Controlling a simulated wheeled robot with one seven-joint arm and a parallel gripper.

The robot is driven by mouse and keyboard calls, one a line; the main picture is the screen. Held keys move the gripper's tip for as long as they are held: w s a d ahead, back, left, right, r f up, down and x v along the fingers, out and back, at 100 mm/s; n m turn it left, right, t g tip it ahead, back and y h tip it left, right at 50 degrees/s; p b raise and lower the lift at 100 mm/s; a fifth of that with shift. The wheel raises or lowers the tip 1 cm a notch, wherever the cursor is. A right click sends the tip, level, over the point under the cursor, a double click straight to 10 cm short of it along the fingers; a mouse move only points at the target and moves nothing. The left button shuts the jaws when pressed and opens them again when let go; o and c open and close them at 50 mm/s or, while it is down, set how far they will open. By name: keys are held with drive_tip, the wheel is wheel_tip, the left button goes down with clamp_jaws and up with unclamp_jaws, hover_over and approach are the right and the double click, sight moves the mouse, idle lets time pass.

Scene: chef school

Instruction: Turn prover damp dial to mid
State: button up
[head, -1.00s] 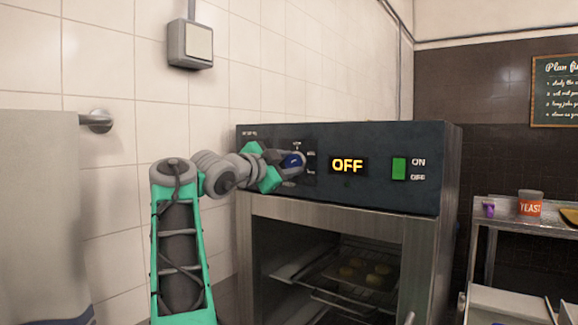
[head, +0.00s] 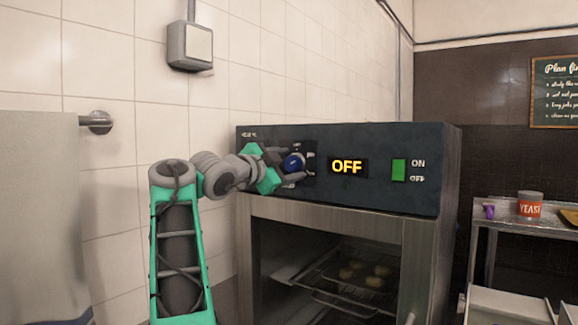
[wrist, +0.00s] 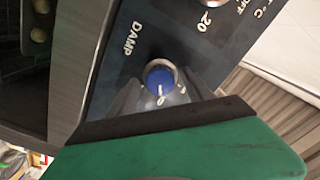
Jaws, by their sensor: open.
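The prover (head: 345,140) is a dark cabinet with a control panel above a glass front. Its blue damp dial (head: 294,163) is at the left of the panel, and it also shows in the wrist view (wrist: 160,79) beside the word DAMP. The dial's white mark points toward the bottom of the wrist picture. My gripper (head: 296,164) is at the panel with its fingers spread, one on each side of the dial. In the wrist view the fingers stand apart from the dial, with visible gaps. Part of the scale around the dial is hidden.
A lit OFF display (head: 347,167) and a green switch (head: 398,170) are to the right on the panel. Another dial (wrist: 216,2) shows partly in the wrist view. The tiled wall (head: 110,190) is close on the left. A metal trolley (head: 520,216) stands at right.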

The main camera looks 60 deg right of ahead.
drive_tip(key=w+a+b, duration=0.1)
drive_tip(key=a, duration=0.6)
drive_tip(key=shift+a+b, duration=0.35)
drive_tip(key=shift+b, duration=0.05)
drive_tip(key=shift+w, duration=0.1)
